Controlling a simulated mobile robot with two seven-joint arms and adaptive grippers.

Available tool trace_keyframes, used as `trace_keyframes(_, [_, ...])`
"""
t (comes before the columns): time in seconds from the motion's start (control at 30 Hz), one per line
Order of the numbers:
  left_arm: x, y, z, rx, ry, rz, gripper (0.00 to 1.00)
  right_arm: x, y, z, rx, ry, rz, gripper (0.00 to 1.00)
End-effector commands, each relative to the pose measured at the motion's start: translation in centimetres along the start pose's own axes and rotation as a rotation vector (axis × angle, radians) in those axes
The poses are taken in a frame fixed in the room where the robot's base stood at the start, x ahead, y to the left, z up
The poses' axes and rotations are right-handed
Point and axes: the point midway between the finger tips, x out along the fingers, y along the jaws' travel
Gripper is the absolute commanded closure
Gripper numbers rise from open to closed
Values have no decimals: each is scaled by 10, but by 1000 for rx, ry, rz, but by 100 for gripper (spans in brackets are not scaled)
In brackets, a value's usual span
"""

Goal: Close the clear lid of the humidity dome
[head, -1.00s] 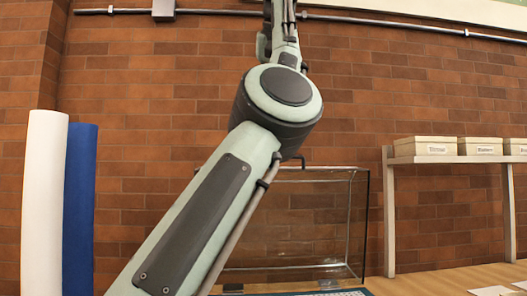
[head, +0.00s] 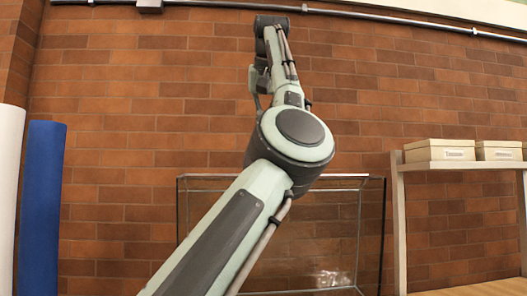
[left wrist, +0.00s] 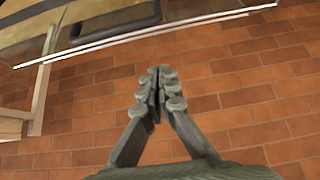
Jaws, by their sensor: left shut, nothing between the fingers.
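The clear humidity dome (head: 338,232) stands against the brick wall in the head view, partly hidden behind my left arm. Its thin dark frame and glass panes show, but the angle of its lid is hard to tell. In the left wrist view, a clear pane with a pale straight edge (left wrist: 90,46) crosses the top; a dark bar like a handle (left wrist: 118,22) shows on it. My left gripper (left wrist: 158,84) is shut and empty, apart from that edge, with brick wall behind it. In the head view its fingers are not clear. My right gripper is not in view.
A wooden shelf (head: 400,215) with labelled archival boxes (head: 440,150) stands right of the dome. A blue roll (head: 41,210) and a white roll (head: 9,190) stand at the left. A pipe (head: 230,7) runs along the upper wall.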

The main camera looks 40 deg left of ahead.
Motion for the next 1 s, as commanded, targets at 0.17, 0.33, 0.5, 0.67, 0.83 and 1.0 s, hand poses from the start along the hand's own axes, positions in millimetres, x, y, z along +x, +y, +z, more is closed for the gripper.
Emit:
trace_keyframes(0.17, [41, 0, 0, -2, -3, 0, 100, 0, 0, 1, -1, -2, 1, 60])
trace_keyframes(0.33, [44, 2, 15, 0, 3, 2, 100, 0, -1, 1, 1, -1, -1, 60])
trace_keyframes(0.5, [38, 1, 30, -1, 2, 1, 100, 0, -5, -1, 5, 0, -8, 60])
trace_keyframes(0.67, [37, 0, 37, 0, 0, 0, 100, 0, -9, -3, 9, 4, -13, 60])
trace_keyframes(0.83, [36, 0, 38, 0, 0, 0, 100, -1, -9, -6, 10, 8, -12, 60])
trace_keyframes(1.0, [36, 0, 38, 0, 0, 0, 100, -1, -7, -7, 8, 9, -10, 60])
